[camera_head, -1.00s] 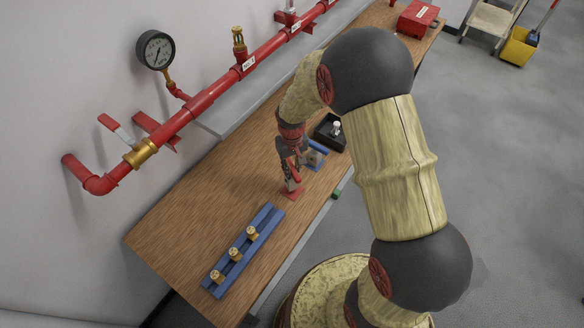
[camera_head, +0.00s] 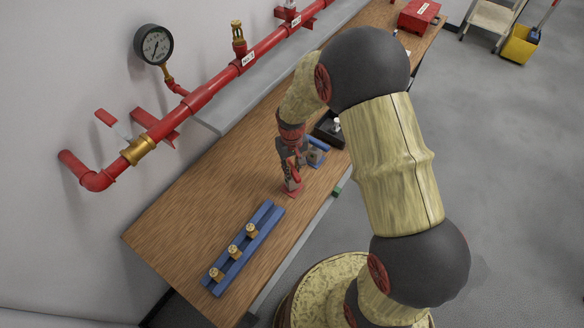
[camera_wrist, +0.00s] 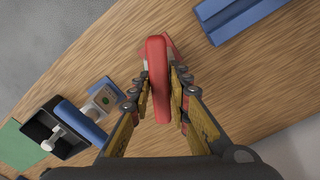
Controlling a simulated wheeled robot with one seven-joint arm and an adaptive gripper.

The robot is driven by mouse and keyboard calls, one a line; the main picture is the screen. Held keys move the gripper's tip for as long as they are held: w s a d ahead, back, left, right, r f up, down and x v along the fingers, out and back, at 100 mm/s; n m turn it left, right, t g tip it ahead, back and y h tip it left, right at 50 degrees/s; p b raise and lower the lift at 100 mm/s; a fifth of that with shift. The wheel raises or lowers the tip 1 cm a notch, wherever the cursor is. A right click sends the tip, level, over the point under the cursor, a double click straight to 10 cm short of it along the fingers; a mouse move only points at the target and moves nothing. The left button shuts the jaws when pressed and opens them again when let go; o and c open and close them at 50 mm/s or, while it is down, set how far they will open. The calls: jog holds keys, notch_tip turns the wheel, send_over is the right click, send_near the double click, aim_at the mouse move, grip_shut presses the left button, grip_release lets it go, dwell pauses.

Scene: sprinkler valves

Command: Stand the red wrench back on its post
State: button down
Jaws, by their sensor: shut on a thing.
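The red wrench (camera_wrist: 158,90) is between the two fingers of my gripper (camera_wrist: 161,85), which is shut on it, in the wrist view. In the head view my gripper (camera_head: 291,168) points down over the wooden bench. A red base (camera_head: 292,190) shows on the bench just under the gripper; it also shows in the wrist view (camera_wrist: 174,46) beyond the wrench's far end. The post itself is hidden, and I cannot tell whether the wrench touches it.
A blue rack (camera_head: 245,250) with brass sprinkler parts lies at the near left on the bench. A blue-and-grey fixture (camera_head: 317,152) and a black tray (camera_head: 328,130) stand just right of the gripper. A red pipe (camera_head: 205,98) runs along the wall.

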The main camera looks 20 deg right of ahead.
jog(key=shift+f+b, duration=0.6)
jog(key=shift+f, duration=0.4)
jog(key=c, duration=1.6)
grip_release()
jog(key=shift+r, duration=0.1)
notch_tip(320, 180, up, 12)
jog(key=shift+f, duration=0.1)
